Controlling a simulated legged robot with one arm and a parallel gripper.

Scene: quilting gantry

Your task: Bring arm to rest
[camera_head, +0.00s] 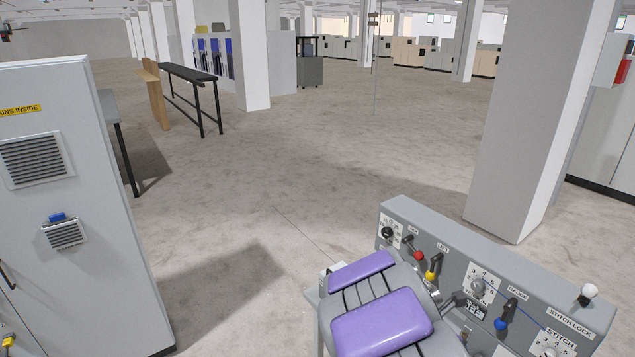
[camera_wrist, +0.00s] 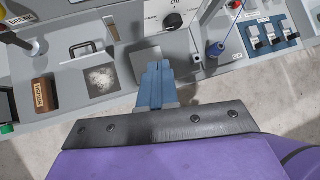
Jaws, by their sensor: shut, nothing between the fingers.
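My gripper (camera_wrist: 157,82) shows in the wrist view as two blue-grey fingers pressed together with nothing between them. It is above the near side of a grey control panel (camera_wrist: 205,75); I cannot tell whether it touches the panel. In the head view the panel (camera_head: 445,250) stands at the lower right. My arm, with purple pads (camera_head: 380,322), is folded low in front of the panel there, and its gripper end is hidden.
The panel carries a red-knobbed lever (camera_head: 418,254), a yellow-knobbed lever (camera_head: 431,272), a blue-knobbed lever (camera_head: 503,322) and a white ball knob (camera_head: 589,291). A grey cabinet (camera_head: 90,230) stands left, a pillar (camera_head: 525,120) right. Open floor (camera_head: 300,160) lies between.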

